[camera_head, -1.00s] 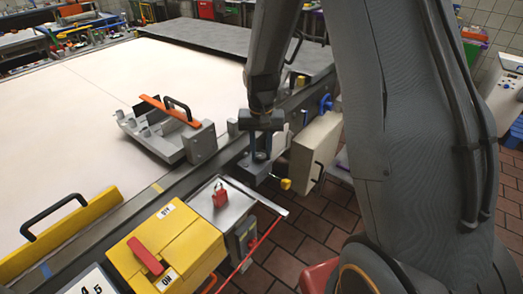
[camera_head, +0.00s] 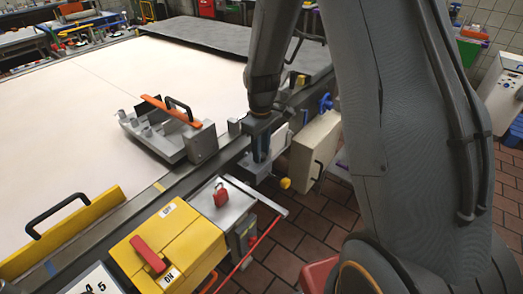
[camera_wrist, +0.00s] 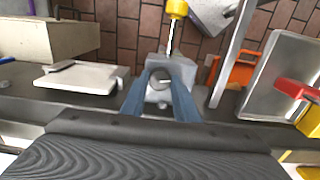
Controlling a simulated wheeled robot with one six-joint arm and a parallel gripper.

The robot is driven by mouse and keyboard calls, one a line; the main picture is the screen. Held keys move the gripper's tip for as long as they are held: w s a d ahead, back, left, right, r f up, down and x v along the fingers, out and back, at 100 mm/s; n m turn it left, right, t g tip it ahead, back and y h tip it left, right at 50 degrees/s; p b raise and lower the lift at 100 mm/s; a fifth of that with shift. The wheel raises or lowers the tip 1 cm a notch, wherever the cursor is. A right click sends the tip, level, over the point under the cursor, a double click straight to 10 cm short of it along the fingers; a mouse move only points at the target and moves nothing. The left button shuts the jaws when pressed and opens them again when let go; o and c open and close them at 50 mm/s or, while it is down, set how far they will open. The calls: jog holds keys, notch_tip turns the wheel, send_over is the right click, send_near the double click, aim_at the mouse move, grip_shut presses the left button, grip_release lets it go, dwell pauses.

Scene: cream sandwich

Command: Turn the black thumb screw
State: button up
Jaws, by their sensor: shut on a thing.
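My gripper (camera_wrist: 161,72) points down with its blue fingers closed around the thumb screw (camera_wrist: 160,80), a small dark round head on a grey metal block (camera_wrist: 158,101). In the head view my gripper (camera_head: 261,158) is at the rail's outer edge, over the grey bracket; the screw is hidden there by the fingers. A yellow-tipped rod (camera_wrist: 176,10) sticks out from the bracket, and its yellow knob also shows in the head view (camera_head: 285,183).
The beige box (camera_head: 312,145) with a black handle stands close right of my gripper. A metal tray with a red padlock (camera_head: 221,196) and a yellow box (camera_head: 178,240) are nearer. A grey fixture with an orange bar (camera_head: 170,111) lies on the white table (camera_head: 110,95).

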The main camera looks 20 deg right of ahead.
jog(key=n, duration=0.4)
jog(key=shift+w+n, duration=0.1)
jog(key=shift+n, duration=2.2)
jog(key=o, duration=1.1)
jog(key=shift+c, duration=0.2)
jog(key=shift+r+b, duration=0.75)
jog(key=shift+r, duration=3.2)
